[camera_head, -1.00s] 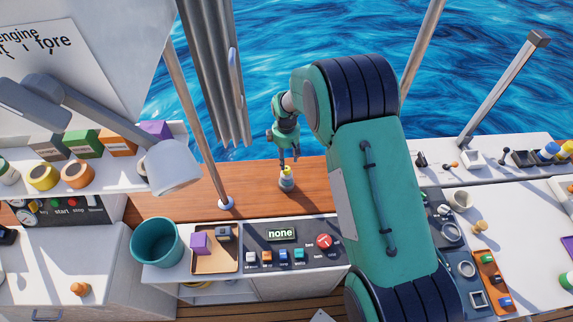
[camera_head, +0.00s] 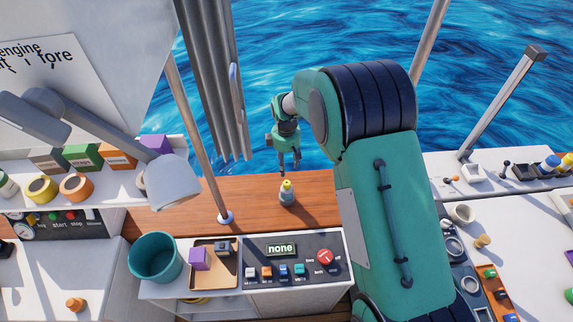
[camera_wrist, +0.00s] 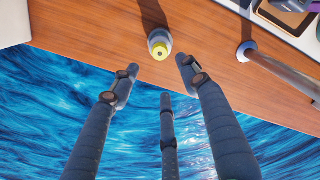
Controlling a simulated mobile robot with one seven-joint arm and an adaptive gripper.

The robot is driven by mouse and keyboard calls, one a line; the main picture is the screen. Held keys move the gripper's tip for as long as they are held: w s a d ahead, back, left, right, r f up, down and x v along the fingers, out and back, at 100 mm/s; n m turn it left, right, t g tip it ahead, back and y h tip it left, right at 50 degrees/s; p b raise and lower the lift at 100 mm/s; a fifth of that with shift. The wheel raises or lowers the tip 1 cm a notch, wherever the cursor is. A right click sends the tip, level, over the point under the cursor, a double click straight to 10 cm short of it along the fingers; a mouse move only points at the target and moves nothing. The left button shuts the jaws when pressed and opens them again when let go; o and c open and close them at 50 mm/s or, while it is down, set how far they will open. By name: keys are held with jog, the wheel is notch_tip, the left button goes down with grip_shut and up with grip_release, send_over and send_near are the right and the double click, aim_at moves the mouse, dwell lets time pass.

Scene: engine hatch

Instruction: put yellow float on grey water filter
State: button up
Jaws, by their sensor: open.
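The yellow float (camera_wrist: 161,51) sits on top of a small grey cylinder, which looks like the grey water filter (camera_head: 287,198). Both stand upright on the brown wooden ledge; the float also shows in the head view (camera_head: 287,184). My gripper (camera_head: 290,172) is open and empty, its fingers apart. It is just beyond the float on the water side, not touching it. In the wrist view my dark fingers (camera_wrist: 158,82) are spread, with the float and filter ahead, between and past the left and right tips.
A thin metal post (camera_head: 226,217) rises from the ledge left of the filter. In front are a button panel (camera_head: 326,280), a tray (camera_head: 228,262) with a purple block (camera_head: 200,259), and a teal bucket (camera_head: 155,258). The ledge around the filter is clear.

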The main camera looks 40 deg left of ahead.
dwell(0.6)
jog(key=w+d+r+m+t, duration=0.1)
jog(key=w+d+r+m, duration=0.15)
jog(key=d+r, duration=0.9)
jog(key=w+d+r+m+y, duration=0.15)
jog(key=d+r+m, duration=0.25)
jog(key=d+r, duration=0.7)
jog(key=w+d+r+m+t, duration=0.1)
jog(key=w+d+r+m, duration=0.2)
jog(key=d+r, duration=0.8)
jog(key=s+d+r+m+t, duration=0.1)
jog(key=s+d+r+m, duration=0.3)
jog(key=d, duration=0.6)
jog(key=s+d+r+m+t, duration=0.15)
jog(key=s+d+r, duration=0.4)
jog(key=d, duration=0.55)
jog(key=s+d+f+m+t+h, duration=0.1)
jog(key=s+d+m, duration=0.5)
jog(key=s+d, duration=0.7)
jog(key=s, duration=0.4)
jog(key=shift+d+f+m, duration=0.15)
jog(key=shift+d+m, duration=0.05)
jog(key=shift+m, duration=0.1)
jog(key=shift+f+h, duration=0.1)
jog(key=shift+h, duration=0.15)
